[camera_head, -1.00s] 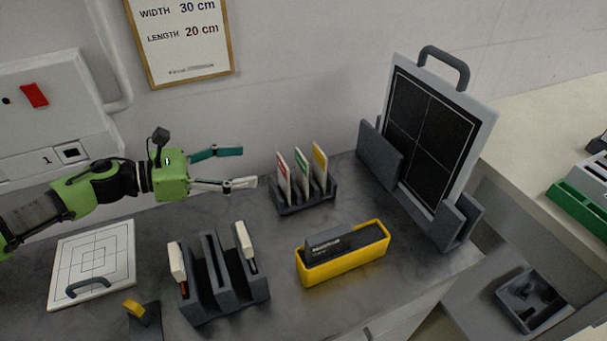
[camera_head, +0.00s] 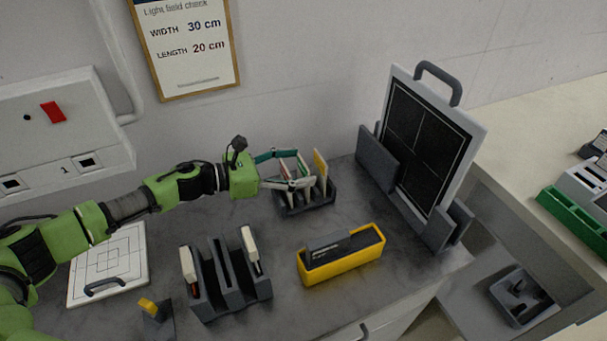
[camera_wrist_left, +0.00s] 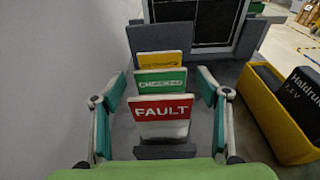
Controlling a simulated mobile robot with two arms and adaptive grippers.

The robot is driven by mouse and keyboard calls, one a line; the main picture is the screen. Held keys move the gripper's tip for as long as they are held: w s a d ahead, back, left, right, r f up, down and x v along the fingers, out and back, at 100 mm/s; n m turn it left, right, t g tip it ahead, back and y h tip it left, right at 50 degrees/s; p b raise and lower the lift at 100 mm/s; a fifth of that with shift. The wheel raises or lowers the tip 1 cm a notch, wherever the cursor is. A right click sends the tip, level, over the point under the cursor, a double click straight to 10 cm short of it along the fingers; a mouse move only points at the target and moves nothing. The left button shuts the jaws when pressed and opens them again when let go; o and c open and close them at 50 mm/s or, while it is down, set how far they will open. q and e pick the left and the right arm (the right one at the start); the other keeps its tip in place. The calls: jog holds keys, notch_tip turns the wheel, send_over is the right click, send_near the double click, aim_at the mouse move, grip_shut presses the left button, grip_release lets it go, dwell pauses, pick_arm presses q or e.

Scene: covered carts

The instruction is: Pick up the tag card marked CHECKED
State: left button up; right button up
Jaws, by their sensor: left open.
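The green-headed card marked CHECKED (camera_wrist_left: 160,76) stands upright in a small dark rack (camera_head: 321,200), between a red FAULT card (camera_wrist_left: 161,110) in front and a yellow card (camera_wrist_left: 164,60) behind. In the head view my fingers partly cover the green card (camera_head: 302,163). My left gripper (camera_head: 303,169) is open at the rack. In the left wrist view its fingers (camera_wrist_left: 161,87) stand on either side of the cards, tips about level with the green one, with gaps on both sides. My right gripper is not in view.
A yellow bin with a dark box (camera_head: 343,262) stands in front of the rack. A dark slotted holder (camera_head: 228,290) with white-topped items is at front left. A large framed panel (camera_head: 428,145) stands at right. The wall (camera_head: 300,60) is close behind.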

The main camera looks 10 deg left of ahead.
pick_arm(q)
jog(key=shift+w+d+f, duration=0.1)
jog(key=shift+d, duration=0.05)
jog(key=c, duration=1.1)
